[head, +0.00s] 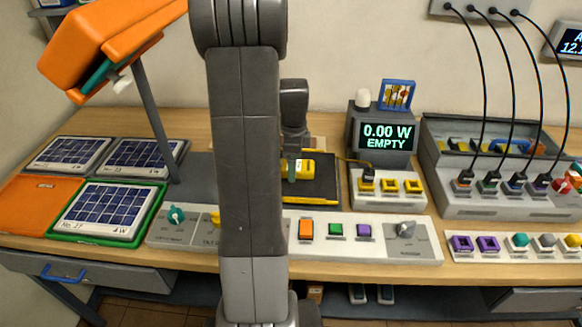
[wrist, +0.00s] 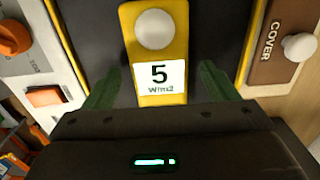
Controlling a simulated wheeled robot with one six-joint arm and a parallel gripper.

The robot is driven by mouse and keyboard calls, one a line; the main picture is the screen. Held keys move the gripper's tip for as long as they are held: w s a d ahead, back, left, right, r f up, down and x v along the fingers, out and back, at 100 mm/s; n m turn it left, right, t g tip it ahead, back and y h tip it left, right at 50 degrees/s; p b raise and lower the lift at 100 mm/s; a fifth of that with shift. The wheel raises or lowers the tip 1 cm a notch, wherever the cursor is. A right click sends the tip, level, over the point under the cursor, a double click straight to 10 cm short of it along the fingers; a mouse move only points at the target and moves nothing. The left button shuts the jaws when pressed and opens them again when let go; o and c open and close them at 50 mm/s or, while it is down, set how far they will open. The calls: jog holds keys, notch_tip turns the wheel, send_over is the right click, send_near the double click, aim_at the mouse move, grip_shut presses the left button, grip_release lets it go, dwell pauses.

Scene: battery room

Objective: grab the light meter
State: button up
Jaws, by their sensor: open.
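The light meter (wrist: 158,100) is yellow, with a pale round dome and a white display reading 5 W/m2. It lies on a dark panel (wrist: 95,30) with yellow edges. My gripper (wrist: 160,72) is open, with one green finger on each side of the meter and a visible gap to it on both sides. In the head view the yellow meter (head: 306,166) shows on the dark panel (head: 322,186), and my gripper (head: 292,170) is over its left part. My arm hides the area left of it.
A control strip with an orange switch (head: 306,229) and a grey knob (head: 405,230) runs along the front. A brown COVER plate with a knob (wrist: 299,46) is right in the wrist view. Solar panels (head: 106,211) lie left.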

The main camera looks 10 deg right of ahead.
jog(key=shift+f, duration=0.5)
jog(key=shift+r, duration=0.1)
jog(key=c, duration=1.2)
